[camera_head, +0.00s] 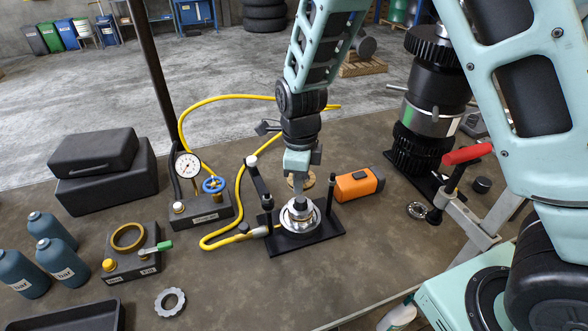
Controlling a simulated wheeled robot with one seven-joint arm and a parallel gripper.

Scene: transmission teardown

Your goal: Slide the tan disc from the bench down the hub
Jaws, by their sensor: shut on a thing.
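The tan disc (308,181) shows just below my gripper (298,171), partly hidden by it. My gripper points down and is shut on the disc. The silver hub (298,217) stands upright in a black base plate (325,231) on the bench (240,285). The disc appears above and slightly behind the hub top. I cannot tell exactly how its hole lines up with the hub, or how large the gap is.
A black post with an arm (257,178) stands left of the hub, close to my gripper. A yellow hose (239,190) curves around it. An orange box (359,184) lies to the right. A gauge block (201,213) stands left. A toothed grey ring (171,301) lies at front left.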

